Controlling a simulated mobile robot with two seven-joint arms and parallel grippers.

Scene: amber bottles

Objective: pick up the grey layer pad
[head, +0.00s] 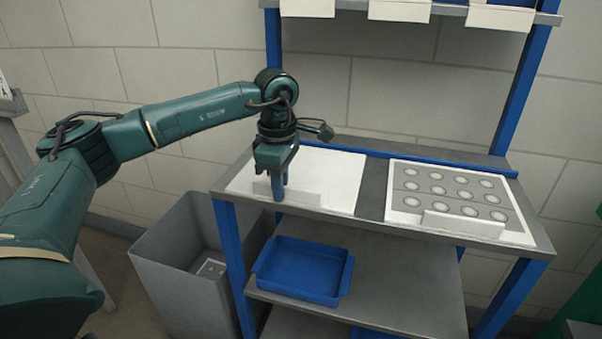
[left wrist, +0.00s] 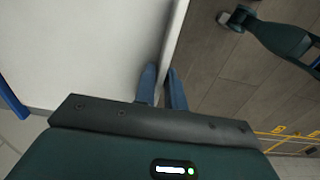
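A grey pad with several pale rings (head: 452,184) lies on a white board on the right of the shelf's top deck, a short upright lip along its front. On the left of that deck lies a plain white board (head: 335,168) with a similar front lip (head: 305,197). My left gripper (head: 278,190) points down at this lip, away from the ringed pad. In the left wrist view its fingers (left wrist: 161,88) stand close together, one on each side of the white edge (left wrist: 172,48), and look shut on it. Contact is hard to see. My right gripper is not in view.
A grey bin (head: 185,285) stands on the floor left of the shelf, with a small grey piece (head: 211,268) inside. A blue tray (head: 303,270) sits on the lower deck. Blue posts (head: 518,90) and an upper shelf (head: 455,10) frame the top deck.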

